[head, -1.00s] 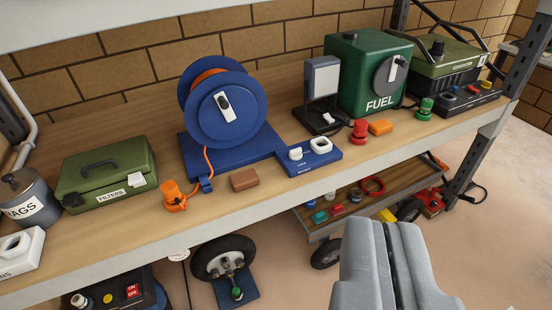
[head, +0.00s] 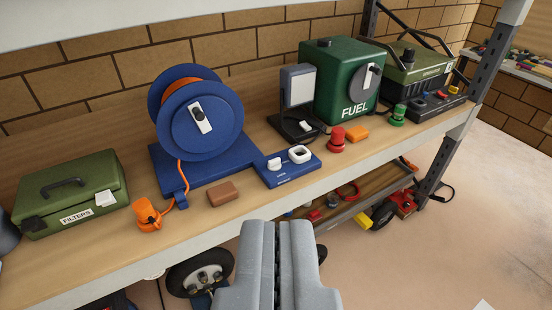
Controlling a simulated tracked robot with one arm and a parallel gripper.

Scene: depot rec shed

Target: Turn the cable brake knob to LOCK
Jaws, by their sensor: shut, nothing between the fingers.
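A blue cable reel (head: 182,143) with orange cable stands on the wooden shelf, left of centre. Its hub carries a white plate with a dark knob (head: 197,113). A blue panel (head: 285,173) joins the reel's base at the right front. On it are a small white knob (head: 274,164) and a white ring-shaped part (head: 299,154). The panel's lettering is too small to read, so I cannot tell which knob is the brake or its setting. My grey gripper (head: 277,226) is shut and empty, in front of and below the shelf edge, apart from the panel.
A brown block (head: 222,194) and an orange plug (head: 147,214) lie near the shelf's front edge. A green FILTERS box (head: 72,190) is at left. A dark stand (head: 296,105), red knob (head: 336,140) and green FUEL can (head: 339,85) stand right of the panel. A lower shelf holds small parts.

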